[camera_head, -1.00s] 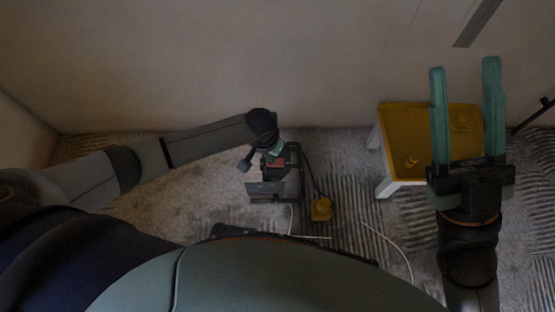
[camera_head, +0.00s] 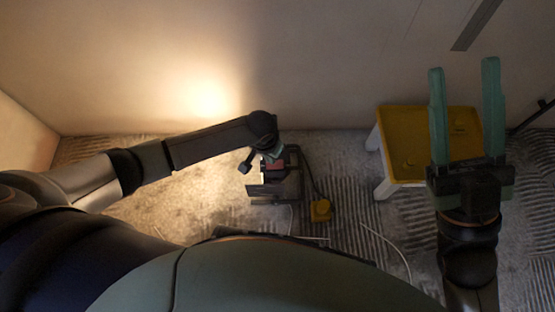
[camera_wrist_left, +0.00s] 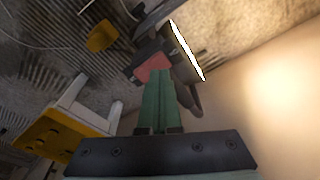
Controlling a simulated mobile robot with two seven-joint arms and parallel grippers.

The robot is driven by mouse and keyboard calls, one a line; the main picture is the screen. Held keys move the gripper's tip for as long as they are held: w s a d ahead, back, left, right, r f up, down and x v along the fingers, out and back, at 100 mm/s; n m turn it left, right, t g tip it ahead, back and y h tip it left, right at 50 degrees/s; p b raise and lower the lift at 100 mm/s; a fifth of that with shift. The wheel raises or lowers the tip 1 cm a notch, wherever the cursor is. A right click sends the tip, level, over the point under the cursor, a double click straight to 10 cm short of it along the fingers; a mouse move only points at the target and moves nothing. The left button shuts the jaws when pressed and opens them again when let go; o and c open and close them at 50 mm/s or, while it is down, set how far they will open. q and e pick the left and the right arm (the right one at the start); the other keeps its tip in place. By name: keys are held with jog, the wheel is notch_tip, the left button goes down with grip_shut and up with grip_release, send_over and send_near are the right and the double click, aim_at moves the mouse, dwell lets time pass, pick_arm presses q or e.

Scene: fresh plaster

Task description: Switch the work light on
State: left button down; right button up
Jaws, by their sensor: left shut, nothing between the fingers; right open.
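The work light (camera_head: 274,189) stands on the floor near the wall, dark-framed with a reddish part on top. It is lit: a warm bright patch shows on the wall to its left. In the left wrist view its lit face (camera_wrist_left: 187,50) is a bright white strip, and the reddish part (camera_wrist_left: 154,68) lies right at my fingertips. My left gripper (camera_wrist_left: 158,84) is shut and empty, its fingers reaching to that part; I cannot tell whether they touch. In the head view my left wrist hides much of the light. My right gripper (camera_head: 464,65) is open and empty, far to the right.
A yellow-topped step stool (camera_head: 404,150) with white legs stands to the right of the light. A yellow box (camera_head: 320,210) on a cable sits on the floor beside the light. A white cable (camera_head: 392,250) lies on the ridged floor. The plaster wall is close behind.

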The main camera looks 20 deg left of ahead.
aim_at(270, 165)
pick_arm(q)
notch_tip(270, 165, up, 2)
jog(key=shift+p, duration=0.95)
jog(key=shift+r+p, duration=0.8)
jog(key=shift+p, duration=0.15)
jog(key=shift+r+p, duration=0.95)
jog(key=shift+p, duration=0.25)
pick_arm(e)
notch_tip(270, 165, up, 7)
jog(key=n, duration=0.1)
jog(key=shift+s+d, duration=0.15)
jog(key=shift+d, duration=0.25)
